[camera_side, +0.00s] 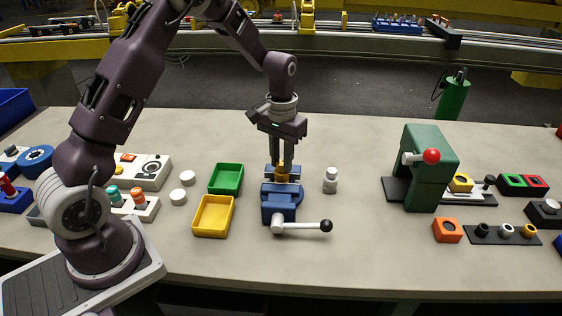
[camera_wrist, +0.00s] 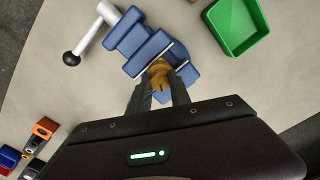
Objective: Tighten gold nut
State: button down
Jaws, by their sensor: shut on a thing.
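The gold nut (camera_side: 282,169) sits at the blue vise (camera_side: 281,203), at the top of its jaws. My gripper (camera_side: 283,165) points straight down over the vise, and its fingers are shut on the nut. In the wrist view the gold nut (camera_wrist: 159,72) shows between the tips of my gripper (camera_wrist: 160,84), beside the blue vise jaws (camera_wrist: 150,52). The part under the nut is mostly hidden by the fingers and the vise. The vise's white handle with a black knob (camera_side: 305,226) points to the right in the side view.
A green tray (camera_side: 226,179) and a yellow tray (camera_side: 212,217) stand left of the vise. A small grey-white bottle-like part (camera_side: 330,180) stands close on its right. A green press with a red knob (camera_side: 425,168) is farther right. The table front is clear.

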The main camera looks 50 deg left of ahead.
aim_at(282, 163)
dwell(0.4)
jog(key=m, duration=0.4)
jog(key=shift+m, duration=0.4)
jog(key=m, duration=0.5)
jog(key=shift+m, duration=0.3)
jog(key=c, duration=1.3)
grip_release()
notch_tip(282, 163, up, 8)
